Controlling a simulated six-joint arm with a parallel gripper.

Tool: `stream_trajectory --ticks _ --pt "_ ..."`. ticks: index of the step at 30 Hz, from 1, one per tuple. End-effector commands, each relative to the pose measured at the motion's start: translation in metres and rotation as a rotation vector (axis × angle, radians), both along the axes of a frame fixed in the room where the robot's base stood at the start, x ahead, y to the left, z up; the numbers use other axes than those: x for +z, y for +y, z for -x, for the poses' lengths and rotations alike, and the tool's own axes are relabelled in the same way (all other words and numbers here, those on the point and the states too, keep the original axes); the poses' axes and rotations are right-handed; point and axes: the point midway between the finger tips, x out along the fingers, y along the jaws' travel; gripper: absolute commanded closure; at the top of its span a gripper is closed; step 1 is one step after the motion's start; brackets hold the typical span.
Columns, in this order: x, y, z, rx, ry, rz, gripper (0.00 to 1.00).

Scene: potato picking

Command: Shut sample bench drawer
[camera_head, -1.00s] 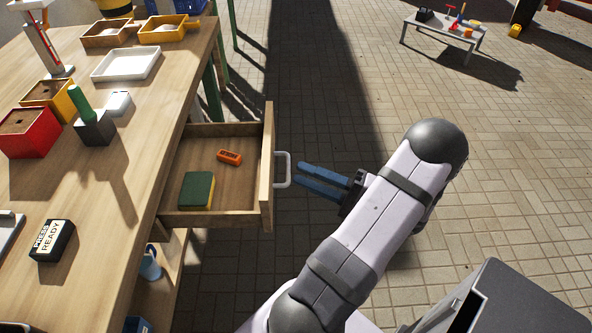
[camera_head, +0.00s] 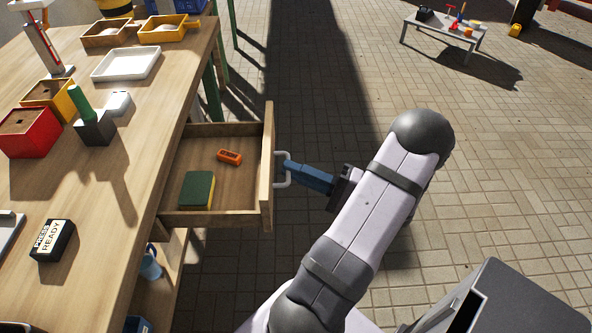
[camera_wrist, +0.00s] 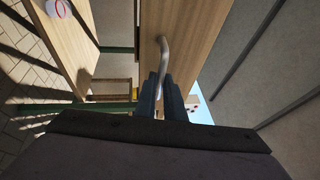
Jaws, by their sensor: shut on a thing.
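The wooden drawer (camera_head: 268,200) of the sample bench (camera_head: 165,150) stands pulled out to the right of the bench, with its inside in view. Its pale metal handle (camera_head: 284,183) is on the outer side of the drawer front. My gripper (camera_head: 287,169) is shut on the handle, with its blue fingers reaching in from the right. In the wrist view the handle (camera_wrist: 164,55) runs from the drawer front (camera_wrist: 185,40) down between my two fingers (camera_wrist: 163,92).
In the drawer lie an orange object (camera_head: 230,157) and a green and yellow sponge-like block (camera_head: 197,190). The bench top holds a white tray (camera_head: 126,64), a red box (camera_head: 28,133) and a black block marked READY (camera_head: 52,240).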

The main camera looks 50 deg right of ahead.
Motion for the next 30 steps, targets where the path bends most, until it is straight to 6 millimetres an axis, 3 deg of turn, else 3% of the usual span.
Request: stream_trajectory --ticks 8,24,30 --pt "0.001 0.017 -0.016 0.003 0.001 -0.002 1.0" --pt "0.0 0.105 -0.103 0.009 0.002 -0.002 1.0" --pt "-0.001 0.13 -0.128 0.007 0.001 0.001 1.0"
